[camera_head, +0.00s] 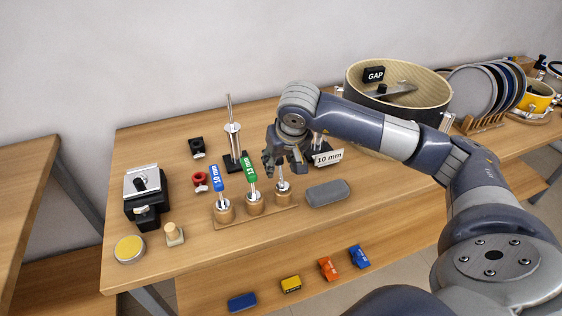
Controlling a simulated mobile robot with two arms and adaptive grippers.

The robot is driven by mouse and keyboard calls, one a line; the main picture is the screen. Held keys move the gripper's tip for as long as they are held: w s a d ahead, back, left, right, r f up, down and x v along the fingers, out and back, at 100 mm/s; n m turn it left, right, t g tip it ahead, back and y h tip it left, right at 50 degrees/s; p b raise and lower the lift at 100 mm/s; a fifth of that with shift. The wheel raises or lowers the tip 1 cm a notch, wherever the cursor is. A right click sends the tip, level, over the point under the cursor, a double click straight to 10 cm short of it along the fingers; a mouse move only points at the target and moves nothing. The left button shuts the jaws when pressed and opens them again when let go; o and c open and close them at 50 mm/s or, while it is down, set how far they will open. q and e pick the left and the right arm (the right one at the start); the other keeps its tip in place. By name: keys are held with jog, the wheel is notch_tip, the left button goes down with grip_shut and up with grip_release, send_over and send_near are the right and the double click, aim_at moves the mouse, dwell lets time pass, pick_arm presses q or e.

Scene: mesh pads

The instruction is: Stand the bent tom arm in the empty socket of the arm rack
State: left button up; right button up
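The arm rack (240,219) is a light wooden board with three round wooden sockets on the table. A metal arm with a blue tag (218,176) stands in the left socket, and one with a green tag (250,173) in the middle socket. A metal arm (284,186) rises from the right socket; its upper part is hidden by my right gripper. My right gripper (284,164) points down directly over that socket, around or just above this arm. I cannot tell whether its fingers grip the arm. My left gripper is out of view.
A grey pad (328,192) lies right of the rack. A chrome post (233,140) stands behind, near a "10 mm" sign (328,157). A black-and-silver block (144,195) and yellow tin (130,249) are left. A large drum (430,100) stands back right.

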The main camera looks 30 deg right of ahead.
jog(key=v, duration=1.2)
jog(key=shift+f, duration=0.1)
dwell(0.4)
